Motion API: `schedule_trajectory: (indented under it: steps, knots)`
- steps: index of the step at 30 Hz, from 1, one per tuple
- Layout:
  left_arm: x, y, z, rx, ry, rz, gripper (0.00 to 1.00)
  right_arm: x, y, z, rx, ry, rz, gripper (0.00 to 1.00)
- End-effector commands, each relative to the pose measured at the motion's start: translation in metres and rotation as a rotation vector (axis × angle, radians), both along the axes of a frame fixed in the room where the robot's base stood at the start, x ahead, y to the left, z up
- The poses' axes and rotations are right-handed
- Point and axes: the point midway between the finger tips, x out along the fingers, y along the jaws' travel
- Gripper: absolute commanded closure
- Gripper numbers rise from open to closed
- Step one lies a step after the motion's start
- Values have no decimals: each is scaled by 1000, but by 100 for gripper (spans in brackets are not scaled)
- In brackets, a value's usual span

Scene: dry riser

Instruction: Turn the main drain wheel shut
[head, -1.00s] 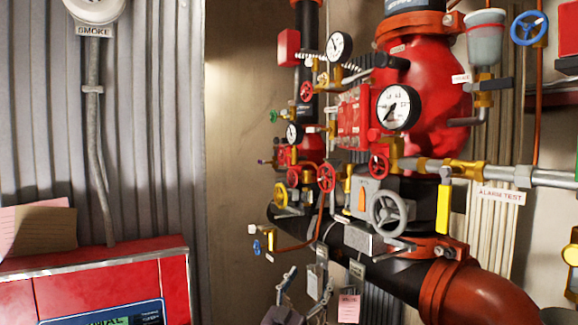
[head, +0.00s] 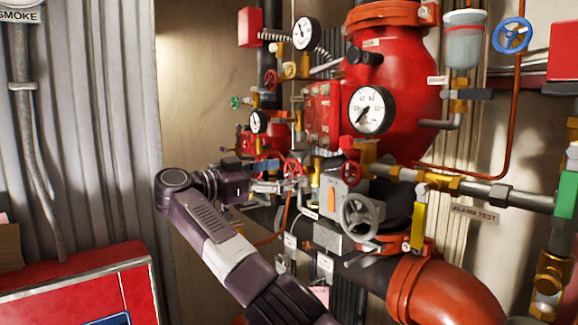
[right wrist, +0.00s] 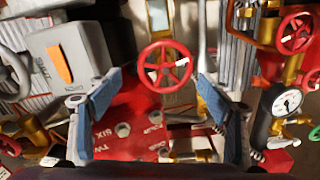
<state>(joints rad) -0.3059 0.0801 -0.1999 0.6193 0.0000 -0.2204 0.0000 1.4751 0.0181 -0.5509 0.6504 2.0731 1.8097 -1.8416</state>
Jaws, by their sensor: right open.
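A red handwheel (right wrist: 165,66) with spokes faces the camera in the right wrist view. My right gripper (right wrist: 160,80) is open, its blue-padded fingers to either side of this wheel and apart from it. In the head view my right gripper (head: 285,185) reaches in from below, at a red wheel (head: 293,168) left of the grey box; this looks like the same wheel. No label that I can read names the main drain wheel. My left gripper is not in view.
A grey handwheel (head: 361,215) and grey box (head: 340,196) stand right of the gripper. Another red wheel (head: 351,173), gauges (head: 370,110) and brass pipework crowd around. A red cabinet (head: 80,285) is at lower left.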

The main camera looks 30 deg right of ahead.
Motion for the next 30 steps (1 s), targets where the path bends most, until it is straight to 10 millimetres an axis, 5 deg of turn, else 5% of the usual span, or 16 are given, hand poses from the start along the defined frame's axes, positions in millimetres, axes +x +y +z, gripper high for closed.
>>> schedule_trajectory:
  steps: [5,14,26,30]
  knots:
    - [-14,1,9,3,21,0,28,1,-18,1,-1,1,-1,28]
    - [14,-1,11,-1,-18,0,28,2,-21,-1,0,0,2,28]
    - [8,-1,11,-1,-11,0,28,2,-21,-1,0,0,1,69]
    - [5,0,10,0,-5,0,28,2,-21,-1,0,-4,1,70]
